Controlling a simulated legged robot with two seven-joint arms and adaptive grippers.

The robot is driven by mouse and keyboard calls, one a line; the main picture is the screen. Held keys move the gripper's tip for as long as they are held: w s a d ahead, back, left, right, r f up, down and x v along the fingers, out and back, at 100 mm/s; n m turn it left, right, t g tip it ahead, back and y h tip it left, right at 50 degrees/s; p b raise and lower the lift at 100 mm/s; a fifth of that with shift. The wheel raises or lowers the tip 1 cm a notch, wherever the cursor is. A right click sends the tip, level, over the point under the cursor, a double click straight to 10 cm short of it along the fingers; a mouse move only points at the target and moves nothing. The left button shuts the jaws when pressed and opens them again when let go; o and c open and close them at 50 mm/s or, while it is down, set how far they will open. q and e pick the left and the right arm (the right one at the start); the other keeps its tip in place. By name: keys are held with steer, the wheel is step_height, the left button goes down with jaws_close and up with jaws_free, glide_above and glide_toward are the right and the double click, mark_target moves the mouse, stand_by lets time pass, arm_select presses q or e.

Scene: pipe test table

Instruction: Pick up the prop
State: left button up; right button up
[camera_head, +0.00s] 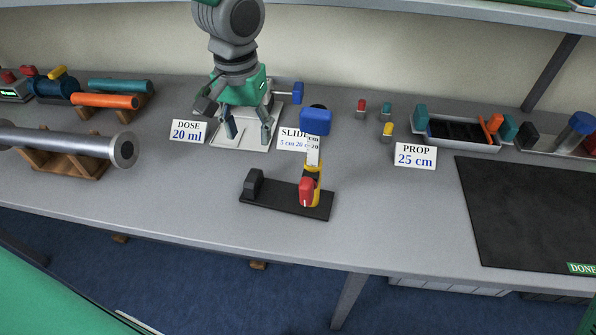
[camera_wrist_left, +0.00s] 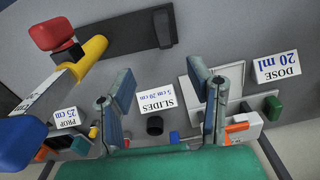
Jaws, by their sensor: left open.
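The prop (camera_head: 313,155) appears to be the upright piece with a blue head, white scaled stem, yellow sleeve and red knob. It stands on a black base (camera_head: 270,201) near the middle of the table. In the left wrist view the prop (camera_wrist_left: 85,62) shows large at upper left, its blue head cut by the left edge. My left gripper (camera_head: 248,131) is open, behind and left of the prop, over the white dose plate. In the left wrist view the open fingers (camera_wrist_left: 162,82) have no prop between them. My right gripper is not in view.
The white dose plate (camera_head: 230,142) lies below my left gripper. A slides card (camera_head: 296,138) stands close behind the prop. A prop card (camera_head: 415,156) stands before a tray at right. A grey pipe (camera_head: 75,143) rests on wooden cradles at left. A dark mat (camera_head: 530,215) lies at right.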

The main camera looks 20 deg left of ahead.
arm_select(q)
glide_above(254, 178)
steer(key=f, duration=0.4)
steer(key=shift+a+f, duration=0.25)
steer(key=shift+a, duration=0.1)
steer(key=f, duration=0.1)
steer(key=d+f, duration=0.1)
steer(key=f, duration=0.1)
steer(key=shift+w+d+f+b, duration=0.3)
steer(key=shift+f, duration=0.1)
steer(key=shift+s+f, duration=0.1)
steer(key=shift+f, duration=0.15)
steer(key=f, duration=0.1)
steer(key=a+f, duration=0.1)
steer(key=f, duration=0.1)
steer(key=a+f, duration=0.1)
steer(key=f, duration=0.1)
steer(key=shift+s, duration=0.2)
steer(key=shift+d+r, duration=0.15)
steer(key=shift+d, duration=0.05)
steer(key=shift+d+r, duration=0.1)
steer(key=shift+d, duration=0.25)
jaws_close()
